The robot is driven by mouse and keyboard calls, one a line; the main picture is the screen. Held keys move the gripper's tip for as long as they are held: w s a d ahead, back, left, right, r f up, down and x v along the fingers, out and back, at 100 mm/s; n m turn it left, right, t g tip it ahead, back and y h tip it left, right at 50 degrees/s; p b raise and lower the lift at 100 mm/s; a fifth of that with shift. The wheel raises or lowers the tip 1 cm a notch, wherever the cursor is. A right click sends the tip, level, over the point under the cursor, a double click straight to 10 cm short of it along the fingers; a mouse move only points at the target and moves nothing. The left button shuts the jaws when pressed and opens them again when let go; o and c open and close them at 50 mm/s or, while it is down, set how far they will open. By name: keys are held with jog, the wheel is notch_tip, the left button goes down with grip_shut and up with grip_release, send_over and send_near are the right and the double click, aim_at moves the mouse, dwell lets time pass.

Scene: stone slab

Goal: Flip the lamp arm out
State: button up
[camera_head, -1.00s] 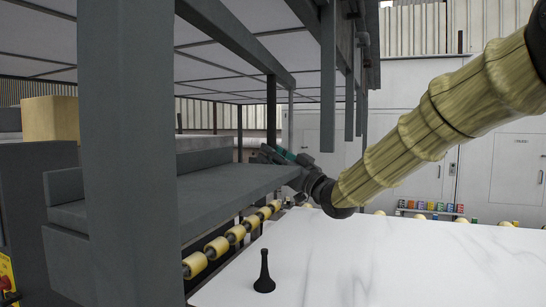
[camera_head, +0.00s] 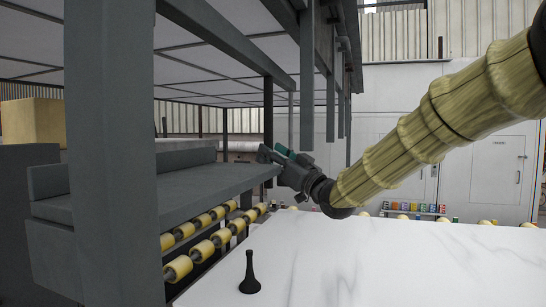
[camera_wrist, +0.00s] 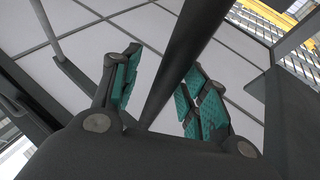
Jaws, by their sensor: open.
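I cannot identify a lamp arm with certainty. A dark round bar (camera_wrist: 178,65) runs between my gripper's fingers in the wrist view, slanting up to the right; I cannot tell whether it is part of a lamp. My gripper (camera_head: 272,154), with teal pads, is open beside a thin dark upright post (camera_head: 268,105) under the grey frame. In the wrist view my gripper (camera_wrist: 165,85) has a finger on each side of the bar, with visible gaps. The bar's lower end is hidden behind the gripper body.
A grey shelf (camera_head: 205,190) lies left of my gripper, above yellow rollers (camera_head: 178,268). A white stone slab (camera_head: 390,265) fills the lower right, with a small black flared object (camera_head: 249,273) on it. A thick grey column (camera_head: 112,150) stands at left. Overhead beams (camera_head: 225,40) limit height.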

jog(key=shift+a, duration=0.25)
jog(key=v, duration=1.2)
jog(key=shift+d, duration=0.25)
